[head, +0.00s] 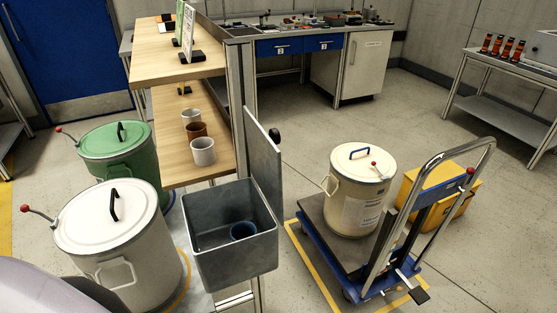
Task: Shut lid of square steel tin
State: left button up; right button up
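The square steel tin (207,268) stands open at the lower middle of the head view, to the right of the large cream drum. A small blue cup (243,231) is inside it, on the floor of the tin. The tin's grey lid (263,158) stands upright along the tin's right edge, with a black knob (274,135) on its outer side. Neither of my grippers is in view.
A cream drum (115,240) and a green drum (115,150) with lever handles stand left of the tin. A wooden shelf (185,135) with several cups is behind it. A trolley (325,225) carrying another cream drum (358,195) stands right, with floor between.

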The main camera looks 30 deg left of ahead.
aim_at(265, 157)
jog(key=i+l, duration=0.5)
jog(key=l, duration=0.2)
jog(key=i+l+u, duration=0.15)
jog(key=u, duration=0.15)
jog(key=i+l+u, duration=0.1)
jog(key=l+u, duration=0.15)
jog(key=u, duration=1.6)
jog(key=j, duration=0.3)
